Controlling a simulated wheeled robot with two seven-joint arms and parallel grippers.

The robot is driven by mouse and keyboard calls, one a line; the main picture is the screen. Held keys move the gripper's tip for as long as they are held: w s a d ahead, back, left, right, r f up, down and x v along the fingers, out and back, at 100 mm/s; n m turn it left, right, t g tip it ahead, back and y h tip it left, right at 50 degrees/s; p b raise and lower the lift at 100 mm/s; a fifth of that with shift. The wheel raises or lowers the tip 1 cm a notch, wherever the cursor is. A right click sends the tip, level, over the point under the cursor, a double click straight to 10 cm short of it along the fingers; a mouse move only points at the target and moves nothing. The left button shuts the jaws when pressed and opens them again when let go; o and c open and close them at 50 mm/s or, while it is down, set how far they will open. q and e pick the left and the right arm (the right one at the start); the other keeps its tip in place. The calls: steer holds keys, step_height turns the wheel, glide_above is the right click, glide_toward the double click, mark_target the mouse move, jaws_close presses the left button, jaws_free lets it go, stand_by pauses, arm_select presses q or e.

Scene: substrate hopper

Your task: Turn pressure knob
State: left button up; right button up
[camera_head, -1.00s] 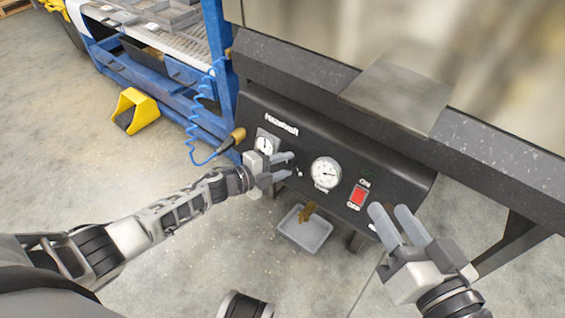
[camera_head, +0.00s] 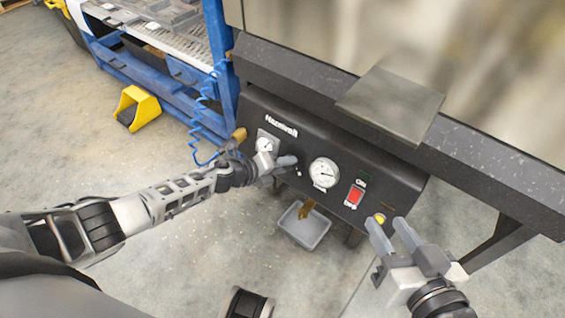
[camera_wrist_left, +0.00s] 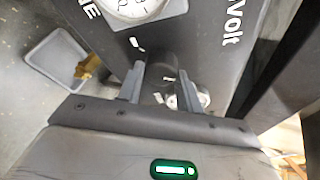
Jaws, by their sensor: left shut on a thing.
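The black control panel (camera_head: 330,158) carries a round white gauge (camera_head: 324,173), a smaller dial (camera_head: 266,143) at its left and a red lit switch (camera_head: 354,195). My left gripper (camera_head: 289,166) is at the panel between the two dials. In the left wrist view its two fingers (camera_wrist_left: 161,84) stand on either side of a dark knob (camera_wrist_left: 160,66) and are shut on it. The fingers and the dim light hide much of the knob. My right gripper (camera_head: 388,230) is apart from the panel's lower right, its fingers parallel with a gap between them.
A yellow round button (camera_head: 380,218) is on the panel near my right gripper. A grey tray (camera_head: 304,226) with brown material lies on the floor below. A blue frame (camera_head: 224,75) with a coiled hose stands at the left. A grey plate (camera_head: 392,103) sits above the panel.

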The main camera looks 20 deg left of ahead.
arm_select(q)
steer(key=shift+a, duration=0.1)
arm_select(e)
steer(key=shift+s, duration=0.1)
stand_by(0.3)
arm_select(q)
steer(key=o, duration=1)
arm_select(e)
steer(key=shift+r, duration=0.15)
arm_select(q)
steer(key=p+v, duration=0.5)
steer(key=v, duration=1.1)
arm_select(e)
steer(key=f+g, duration=0.1)
steer(key=d+f+g+h, duration=0.1)
steer(key=f, duration=0.1)
steer(key=shift+d+f+g+h, duration=0.3)
steer(key=shift+g, duration=0.1)
steer(key=shift+r, duration=0.1)
